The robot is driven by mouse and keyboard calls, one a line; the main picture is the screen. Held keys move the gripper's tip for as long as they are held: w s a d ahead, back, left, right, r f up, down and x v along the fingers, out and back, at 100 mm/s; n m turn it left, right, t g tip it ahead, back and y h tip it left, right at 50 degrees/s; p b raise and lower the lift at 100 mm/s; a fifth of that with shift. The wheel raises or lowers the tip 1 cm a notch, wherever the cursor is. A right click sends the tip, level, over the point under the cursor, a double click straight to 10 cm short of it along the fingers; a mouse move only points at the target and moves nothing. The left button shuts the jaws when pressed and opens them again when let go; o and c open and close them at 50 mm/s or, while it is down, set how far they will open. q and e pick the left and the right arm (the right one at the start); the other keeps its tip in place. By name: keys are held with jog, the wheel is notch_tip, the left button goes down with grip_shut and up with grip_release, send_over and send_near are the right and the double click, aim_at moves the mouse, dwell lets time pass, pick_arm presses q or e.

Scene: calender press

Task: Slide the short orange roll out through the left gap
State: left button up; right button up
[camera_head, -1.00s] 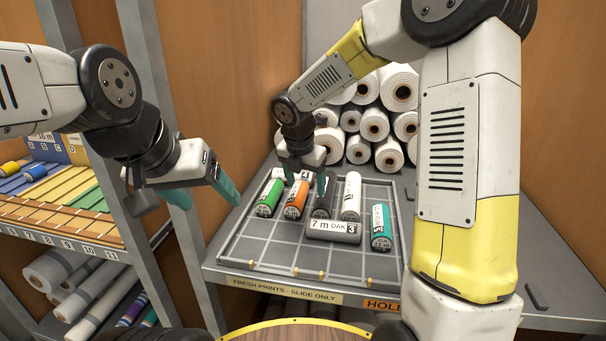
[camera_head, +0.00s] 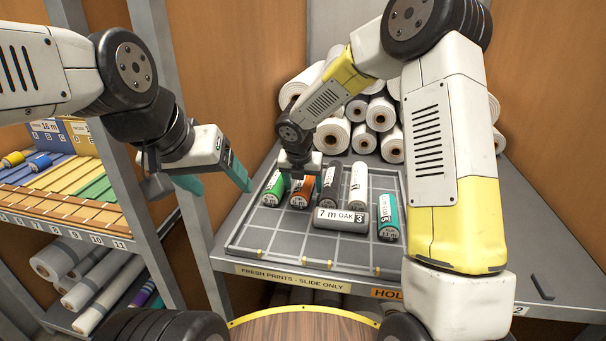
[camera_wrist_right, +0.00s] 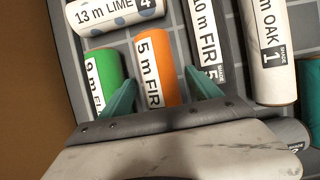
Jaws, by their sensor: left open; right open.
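The short orange roll (camera_head: 300,192), labelled 5 m FIR, lies in the grey tray (camera_head: 237,238). It also shows in the right wrist view (camera_wrist_right: 150,50). A green roll (camera_head: 274,190) lies to its left and a dark 10 m FIR roll (camera_head: 331,185) to its right. A grey 7 m OAK roll (camera_head: 341,218) lies crosswise in front of the dark roll. My right gripper (camera_head: 302,172) is open at the orange roll, with one finger on each side in the wrist view; contact cannot be told. My left gripper (camera_head: 222,182) is open and empty left of the tray.
A white roll (camera_head: 358,190) and a teal roll (camera_head: 388,215) lie further right in the tray. Small yellow pegs line the tray's front edge. White rolls (camera_head: 380,112) are stacked behind. A shelf post (camera_head: 165,60) stands at left. The tray's front left squares are clear.

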jog(key=shift+c, duration=0.2)
jog(key=c, duration=1.5)
jog(key=shift+s+a+r, duration=0.1)
jog(key=shift+s+a, duration=0.2)
jog(key=shift+s, duration=1.35)
jog(key=shift+s+a+f, duration=0.1)
jog(key=shift+s+a, duration=0.25)
jog(key=shift+s, duration=1.25)
jog(key=shift+s+a+r, duration=0.1)
jog(key=shift+s+a, duration=0.2)
jog(key=shift+s, duration=1.35)
jog(key=shift+s, duration=0.1)
jog(key=shift+s+a, duration=0.25)
jog(key=shift+s, duration=0.95)
jog(key=shift+s+a, duration=0.25)
jog(key=shift+s, duration=0.9)
jog(key=shift+s, duration=0.1)
jog(key=shift+s+a, duration=0.2)
jog(key=shift+s, duration=0.55)
jog(key=shift+s, duration=0.15)
